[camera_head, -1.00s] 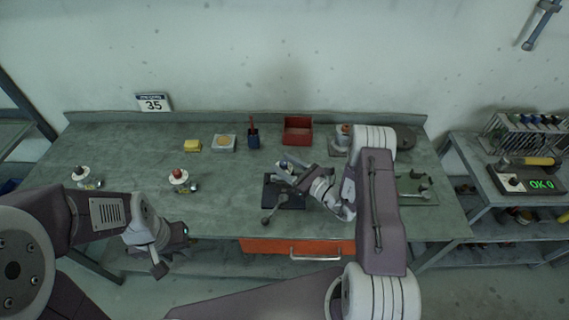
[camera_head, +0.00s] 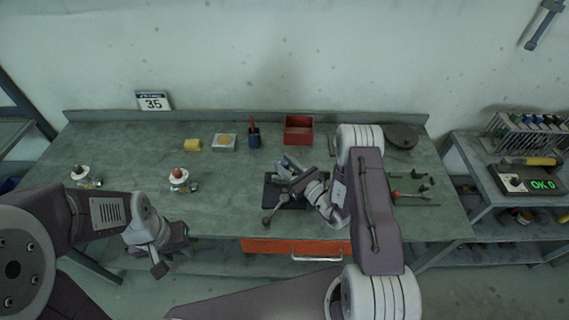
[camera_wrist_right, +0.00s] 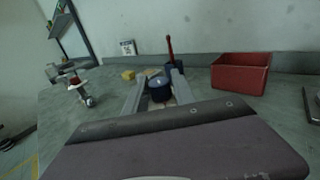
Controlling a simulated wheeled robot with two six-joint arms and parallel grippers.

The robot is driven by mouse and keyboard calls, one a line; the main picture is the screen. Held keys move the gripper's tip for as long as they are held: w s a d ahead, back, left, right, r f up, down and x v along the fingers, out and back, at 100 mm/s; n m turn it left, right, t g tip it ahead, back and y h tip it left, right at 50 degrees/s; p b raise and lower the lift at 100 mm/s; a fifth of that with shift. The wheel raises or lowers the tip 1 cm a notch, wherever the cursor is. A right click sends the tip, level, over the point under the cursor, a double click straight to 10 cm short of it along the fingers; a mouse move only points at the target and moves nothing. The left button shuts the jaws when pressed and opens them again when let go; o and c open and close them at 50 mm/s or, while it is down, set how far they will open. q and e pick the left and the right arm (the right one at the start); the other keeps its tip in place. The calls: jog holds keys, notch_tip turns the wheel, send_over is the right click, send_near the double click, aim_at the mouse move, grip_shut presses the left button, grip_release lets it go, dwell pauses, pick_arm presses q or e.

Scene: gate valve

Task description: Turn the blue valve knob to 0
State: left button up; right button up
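The blue valve knob (camera_wrist_right: 160,90) shows in the right wrist view as a dark blue round knob with a pale mark on top. It stands between the two fingers of my right gripper (camera_wrist_right: 159,84), which is open, with a narrow gap beside the knob. In the head view my right gripper (camera_head: 284,172) is over the dark valve base plate (camera_head: 271,194), and it largely hides the knob there. My left gripper (camera_head: 168,258) hangs in front of the bench's front edge at left, away from the valve; its finger opening is not clear.
A red bin (camera_head: 299,130), a blue cup (camera_head: 254,140) with a red-handled tool, a yellow block (camera_head: 193,145) and a pale box (camera_head: 224,142) stand behind the valve. Two small valves, one red-topped (camera_head: 178,178), sit at left. A sign (camera_head: 153,101) reads 35.

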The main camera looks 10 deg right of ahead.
jog(key=shift+o, duration=0.9)
jog(key=shift+s+d+f, duration=0.1)
jog(key=shift+s+d, duration=0.1)
jog(key=shift+s, duration=0.15)
jog(key=b+v, duration=0.2)
jog(key=v, duration=0.6)
jog(key=shift+s, duration=0.15)
